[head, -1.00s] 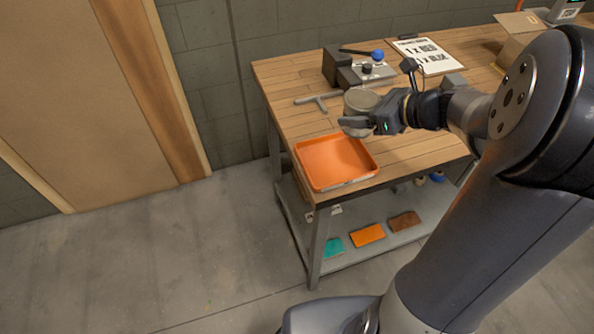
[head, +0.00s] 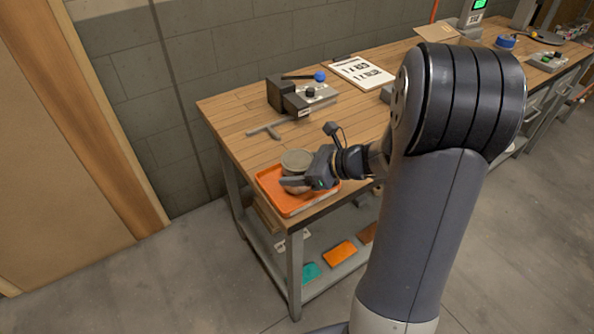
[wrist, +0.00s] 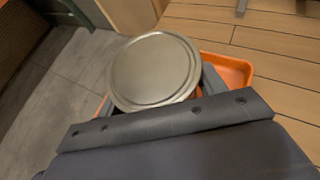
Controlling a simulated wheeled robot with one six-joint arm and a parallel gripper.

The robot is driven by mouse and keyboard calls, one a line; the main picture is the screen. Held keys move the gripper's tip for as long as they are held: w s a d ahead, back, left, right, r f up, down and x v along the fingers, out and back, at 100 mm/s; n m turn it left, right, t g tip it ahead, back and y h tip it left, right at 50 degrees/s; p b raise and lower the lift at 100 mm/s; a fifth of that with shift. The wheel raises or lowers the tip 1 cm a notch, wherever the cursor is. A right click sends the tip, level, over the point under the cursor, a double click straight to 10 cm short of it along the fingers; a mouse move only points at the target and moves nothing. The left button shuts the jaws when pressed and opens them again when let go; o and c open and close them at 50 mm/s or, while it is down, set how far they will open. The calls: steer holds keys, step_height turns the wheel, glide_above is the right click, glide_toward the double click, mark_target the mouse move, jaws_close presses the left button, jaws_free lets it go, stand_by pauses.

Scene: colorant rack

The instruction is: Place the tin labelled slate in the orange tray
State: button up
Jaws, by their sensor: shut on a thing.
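A grey metal tin (head: 297,161) with a round lid is held in my gripper (head: 294,183). In the head view the tin is over the orange tray (head: 268,183) at the near left corner of the bench. I cannot tell whether its base touches the tray floor. In the wrist view the tin's lid (wrist: 154,71) faces the camera between the two fingers, with the tray's orange rim (wrist: 232,68) behind it. No label shows on the tin, so I cannot read its name.
A grey T-shaped tool (head: 270,128) and a dark block device with a blue knob (head: 288,95) stand behind the tray. A printed sheet (head: 361,72) lies further back. The bench's left edge is close to the tray. Coloured slabs (head: 340,254) lie on the lower shelf.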

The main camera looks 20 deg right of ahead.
steer(key=shift+f, duration=0.15)
steer(key=o, duration=1.1)
steer(key=shift+r, duration=0.25)
steer(key=v, duration=1.2)
steer(key=shift+f+p, duration=0.15)
steer(key=shift+p, duration=0.2)
